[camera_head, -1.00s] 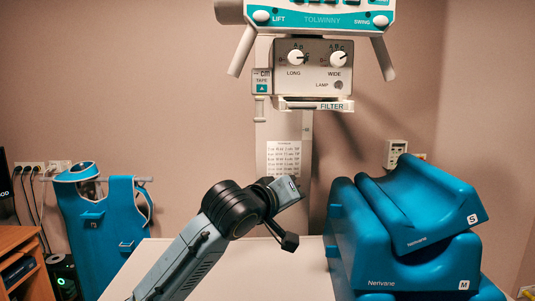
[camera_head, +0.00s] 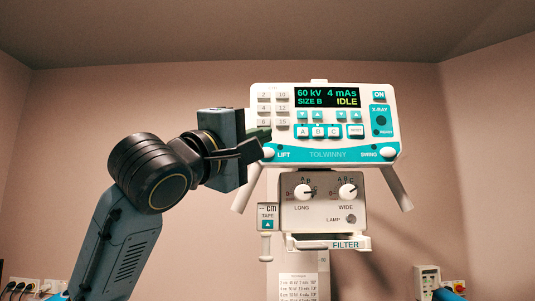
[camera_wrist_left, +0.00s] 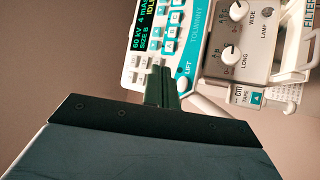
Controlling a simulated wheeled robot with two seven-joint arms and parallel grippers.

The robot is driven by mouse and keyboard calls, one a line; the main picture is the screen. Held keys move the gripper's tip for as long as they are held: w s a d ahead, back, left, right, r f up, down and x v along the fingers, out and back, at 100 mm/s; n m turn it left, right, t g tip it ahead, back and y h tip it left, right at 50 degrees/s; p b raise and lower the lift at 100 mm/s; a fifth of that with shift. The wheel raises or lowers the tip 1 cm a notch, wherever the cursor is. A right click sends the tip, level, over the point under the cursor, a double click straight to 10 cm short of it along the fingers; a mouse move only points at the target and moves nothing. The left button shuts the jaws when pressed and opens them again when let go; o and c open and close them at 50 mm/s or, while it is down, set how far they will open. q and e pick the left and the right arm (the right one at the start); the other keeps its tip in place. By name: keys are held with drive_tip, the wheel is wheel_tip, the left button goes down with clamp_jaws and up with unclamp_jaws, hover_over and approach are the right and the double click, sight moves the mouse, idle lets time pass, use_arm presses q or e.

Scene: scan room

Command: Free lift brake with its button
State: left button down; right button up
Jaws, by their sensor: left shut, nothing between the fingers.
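The white lift button (camera_head: 268,153) sits at the lower left corner of the teal and white control panel (camera_head: 328,168), beside the word LIFT. It also shows in the left wrist view (camera_wrist_left: 183,84), just right of the fingers. My left gripper (camera_head: 260,142) is shut and empty, with its fingertips at the panel's left edge, close to the button. Its fingers (camera_wrist_left: 160,72) point at the panel in the left wrist view. I cannot tell whether they touch it. My right gripper is not in view.
The panel's display (camera_head: 327,97) reads 60 kV, 4 mAs, SIZE B, IDLE. A swing button (camera_head: 388,153) is at its lower right. Angled handles (camera_head: 397,190) hang below both ends. A collimator box (camera_head: 318,212) with LONG and WIDE knobs hangs underneath.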

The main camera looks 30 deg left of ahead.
sight(266, 153)
use_arm(q)
drive_tip(key=w+a+p, duration=0.2)
drive_tip(key=w+a, duration=0.2)
drive_tip(key=w, duration=0.3)
drive_tip(key=shift+w+a, duration=0.3)
drive_tip(key=shift+w, duration=0.15)
idle(2.0)
drive_tip(key=shift+w+a, duration=0.2)
drive_tip(key=shift+w+a, duration=0.2)
drive_tip(key=shift+w, duration=0.1)
idle(0.8)
drive_tip(key=shift+s, duration=0.1)
drive_tip(key=shift+s+d, duration=0.4)
drive_tip(key=shift+s, duration=0.2)
